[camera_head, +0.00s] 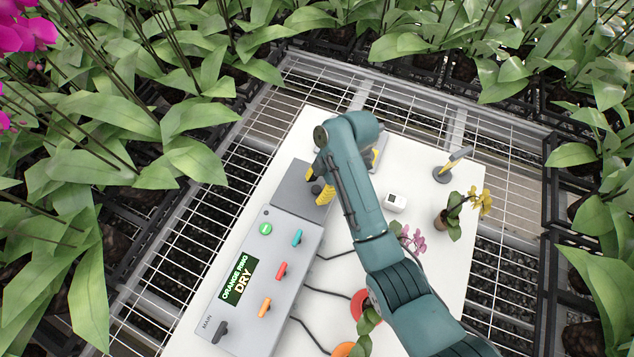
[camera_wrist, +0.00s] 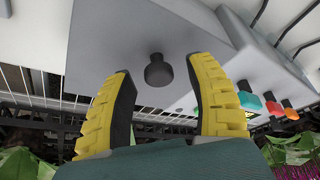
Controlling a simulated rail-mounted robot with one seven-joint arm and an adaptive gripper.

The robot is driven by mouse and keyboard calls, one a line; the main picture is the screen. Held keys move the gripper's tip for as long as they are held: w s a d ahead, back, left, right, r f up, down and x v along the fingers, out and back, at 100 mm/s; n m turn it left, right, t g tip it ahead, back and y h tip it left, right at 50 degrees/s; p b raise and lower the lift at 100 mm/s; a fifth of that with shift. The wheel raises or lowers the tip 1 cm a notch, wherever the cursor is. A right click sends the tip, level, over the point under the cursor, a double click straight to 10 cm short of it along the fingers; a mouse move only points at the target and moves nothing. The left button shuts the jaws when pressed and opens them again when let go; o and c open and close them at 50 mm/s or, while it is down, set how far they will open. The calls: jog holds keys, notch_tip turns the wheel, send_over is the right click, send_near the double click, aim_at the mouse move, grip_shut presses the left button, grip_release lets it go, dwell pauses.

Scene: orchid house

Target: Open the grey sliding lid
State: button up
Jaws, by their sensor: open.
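The grey sliding lid (camera_head: 293,187) lies at the far end of the light grey control box (camera_head: 262,306) and looks closed in the head view. In the wrist view the lid (camera_wrist: 122,34) fills the upper middle, with a dark round knob (camera_wrist: 158,72) standing out of it. My gripper (camera_head: 318,186) is over the lid in the head view. In the wrist view my gripper (camera_wrist: 158,98) is open, one yellow-padded finger on each side of the knob. The knob is between the fingers with gaps on both sides, and nothing is gripped.
The box carries a green button (camera_head: 265,229), teal (camera_head: 297,237), red (camera_head: 281,270) and orange (camera_head: 264,307) switches, and a display (camera_head: 239,280) reading "ORANGE RING DRY".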

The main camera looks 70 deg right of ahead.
grip_shut()
dwell(0.3)
jog(key=shift+w+a, duration=0.1)
